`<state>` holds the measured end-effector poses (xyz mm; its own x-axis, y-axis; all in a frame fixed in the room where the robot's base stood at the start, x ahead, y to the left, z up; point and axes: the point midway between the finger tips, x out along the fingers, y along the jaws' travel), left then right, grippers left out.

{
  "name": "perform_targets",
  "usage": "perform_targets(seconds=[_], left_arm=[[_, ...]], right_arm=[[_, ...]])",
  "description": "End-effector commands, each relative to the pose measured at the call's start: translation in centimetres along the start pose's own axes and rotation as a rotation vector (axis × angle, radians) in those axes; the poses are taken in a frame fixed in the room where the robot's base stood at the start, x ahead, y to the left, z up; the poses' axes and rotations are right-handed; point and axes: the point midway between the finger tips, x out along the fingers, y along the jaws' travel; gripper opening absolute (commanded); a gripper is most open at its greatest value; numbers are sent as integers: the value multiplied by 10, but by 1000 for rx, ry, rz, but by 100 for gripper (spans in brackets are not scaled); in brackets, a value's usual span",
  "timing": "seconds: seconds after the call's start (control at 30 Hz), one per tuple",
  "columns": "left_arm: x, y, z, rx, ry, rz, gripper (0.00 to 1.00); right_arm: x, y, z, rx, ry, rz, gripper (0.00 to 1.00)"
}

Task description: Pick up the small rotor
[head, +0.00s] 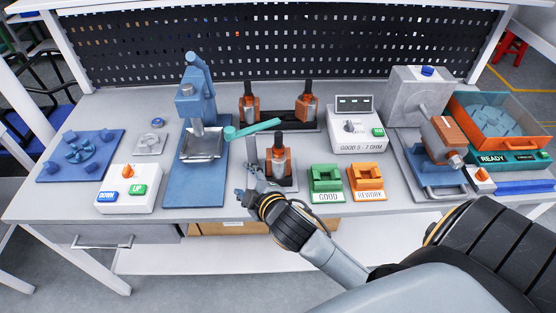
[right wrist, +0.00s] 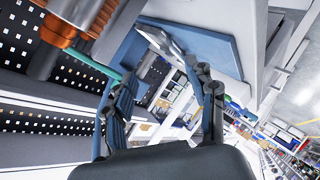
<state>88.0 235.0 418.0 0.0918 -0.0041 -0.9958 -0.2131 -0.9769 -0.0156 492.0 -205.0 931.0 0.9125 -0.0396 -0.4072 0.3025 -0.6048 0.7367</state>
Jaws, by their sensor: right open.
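Three rotors with orange-brown bodies and dark shafts stand upright: the back left one (head: 249,106), the back right one (head: 307,106) and the front one (head: 279,160). I cannot tell for certain which is the small rotor. My right gripper (head: 250,184) is low over the bench front, just left of the front rotor and apart from it. It is open and empty; in the right wrist view its spread fingers (right wrist: 162,85) show, with an orange rotor (right wrist: 72,30) at the upper left, outside them. My left gripper is not in view.
The green GOOD holder (head: 325,178), orange REWORK holder (head: 366,178) and tester (head: 355,130) are to the right. A button box (head: 128,188) sits front left.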

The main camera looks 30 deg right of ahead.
Motion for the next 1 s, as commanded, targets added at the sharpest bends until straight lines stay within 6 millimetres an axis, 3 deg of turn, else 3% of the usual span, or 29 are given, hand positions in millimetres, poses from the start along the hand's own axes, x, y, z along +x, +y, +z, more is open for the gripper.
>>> perform_targets(seconds=[0.03, 0.17, 0.3, 0.4, 0.5, 0.6, 0.7, 0.73, 0.87, 1.0], left_arm=[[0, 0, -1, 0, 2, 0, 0], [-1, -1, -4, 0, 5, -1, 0], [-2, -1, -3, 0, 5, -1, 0], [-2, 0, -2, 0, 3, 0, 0], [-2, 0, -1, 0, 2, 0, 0], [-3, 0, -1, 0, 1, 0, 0], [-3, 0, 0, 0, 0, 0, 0], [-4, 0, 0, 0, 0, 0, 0], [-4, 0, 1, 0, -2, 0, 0], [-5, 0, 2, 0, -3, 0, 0]], right_arm=[[7, 23, -25, -104, 83, 79, 56], [10, 75, -100, -444, 311, 323, 56], [-14, 110, -192, -911, 567, 662, 56], [-41, 109, -244, -1259, 729, 913, 56], [-64, 92, -276, -1610, 876, 1165, 56], [-77, 66, -286, -1961, 1022, 1406, 56], [-76, 42, -274, -2305, 1178, 1625, 56], [-72, 36, -265, 2341, -1199, -1636, 56], [-49, 32, -213, 1954, -1057, -1296, 56], [-20, 68, -137, 1569, -1005, -935, 56]])
